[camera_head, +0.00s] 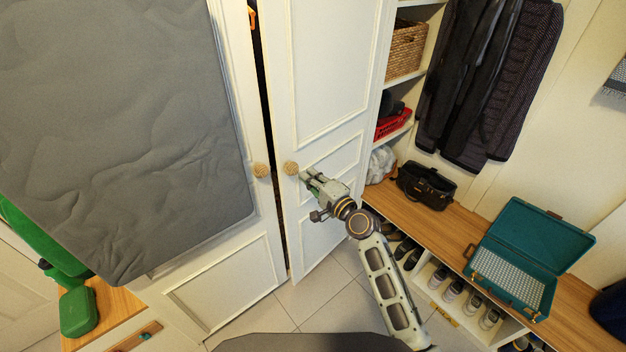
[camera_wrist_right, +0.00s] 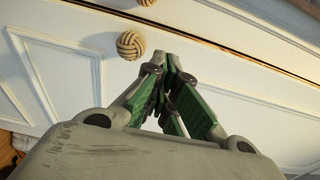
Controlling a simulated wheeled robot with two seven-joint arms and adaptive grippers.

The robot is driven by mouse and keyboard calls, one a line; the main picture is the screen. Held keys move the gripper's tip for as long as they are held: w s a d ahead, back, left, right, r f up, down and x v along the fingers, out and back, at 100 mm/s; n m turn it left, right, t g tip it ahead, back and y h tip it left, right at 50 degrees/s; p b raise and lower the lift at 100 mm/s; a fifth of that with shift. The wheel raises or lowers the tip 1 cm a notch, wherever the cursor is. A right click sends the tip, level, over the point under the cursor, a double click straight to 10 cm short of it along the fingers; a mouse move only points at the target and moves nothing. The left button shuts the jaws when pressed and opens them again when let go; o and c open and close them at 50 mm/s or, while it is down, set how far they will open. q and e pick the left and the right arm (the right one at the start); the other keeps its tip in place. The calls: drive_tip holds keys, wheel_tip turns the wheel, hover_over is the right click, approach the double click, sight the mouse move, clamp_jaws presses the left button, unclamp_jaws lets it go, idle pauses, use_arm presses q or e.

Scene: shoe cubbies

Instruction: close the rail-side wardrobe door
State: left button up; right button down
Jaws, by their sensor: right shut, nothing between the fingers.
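The wardrobe has two white panelled doors. The right door (camera_head: 318,70), on the side of the shelves and hanging coats, stands slightly ajar, with a dark gap between it and the left door (camera_head: 225,285). Its round woven knob (camera_head: 291,168) is near its left edge; it also shows in the right wrist view (camera_wrist_right: 130,45). The left door's knob (camera_head: 261,170) is across the gap. My right gripper (camera_head: 305,175) is shut and empty, its tips close to the right door, just right of and below its knob. I cannot tell whether they touch the door. My left gripper is out of view.
A large grey padded panel (camera_head: 120,130) covers much of the left door. At right, a wooden bench (camera_head: 450,225) holds a black bag (camera_head: 426,184) and an open teal case (camera_head: 530,260), with shoes in cubbies below. Tiled floor (camera_head: 335,290) is clear below the right door.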

drive_tip(key=shift+v, duration=0.8)
